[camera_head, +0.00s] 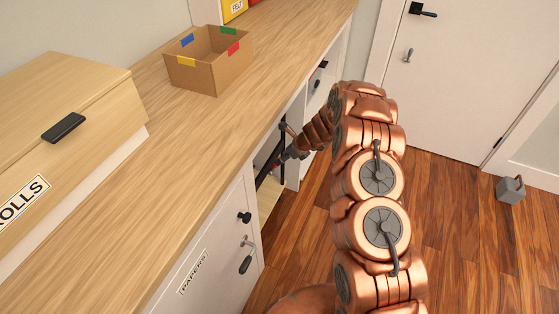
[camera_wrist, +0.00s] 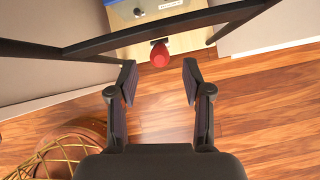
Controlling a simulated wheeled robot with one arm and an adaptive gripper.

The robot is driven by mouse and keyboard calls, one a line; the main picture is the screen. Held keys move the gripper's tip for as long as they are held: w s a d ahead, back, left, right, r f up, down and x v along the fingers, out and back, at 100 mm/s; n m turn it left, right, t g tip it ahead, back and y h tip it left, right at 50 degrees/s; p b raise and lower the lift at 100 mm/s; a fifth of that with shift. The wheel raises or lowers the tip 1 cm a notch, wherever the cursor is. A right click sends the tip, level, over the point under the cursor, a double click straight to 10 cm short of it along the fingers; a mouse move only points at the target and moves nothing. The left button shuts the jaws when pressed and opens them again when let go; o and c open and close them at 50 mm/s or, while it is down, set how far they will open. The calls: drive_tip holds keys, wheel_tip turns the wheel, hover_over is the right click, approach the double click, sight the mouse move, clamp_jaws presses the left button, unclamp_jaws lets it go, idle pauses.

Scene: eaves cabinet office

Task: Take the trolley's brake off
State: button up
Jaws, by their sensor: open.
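In the wrist view a red rounded brake piece (camera_wrist: 159,54) on a dark mount sticks out from a pale wooden front (camera_wrist: 190,36), which seems to be the trolley. My gripper (camera_wrist: 160,80) is open and empty. The red piece shows beyond the fingertips, between them and apart from them. In the head view my arm reaches down to the opening in the long cabinet. My gripper (camera_head: 277,160) is small there and partly hidden at that opening. The trolley and brake cannot be made out clearly in the head view.
Dark bars (camera_wrist: 75,50) cross the wrist view beyond my fingers. Yellow wire strands (camera_wrist: 45,155) show at its lower left. The wooden counter (camera_head: 190,150) holds a cardboard box (camera_head: 208,74) and a ROLLS case (camera_head: 60,110). A grey weight (camera_head: 510,190) stands on open floor near the door.

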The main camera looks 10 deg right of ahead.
drive_tip(key=v, duration=0.6)
drive_tip(key=shift+r, duration=0.15)
drive_tip(key=shift+s, duration=0.1)
idle(0.3)
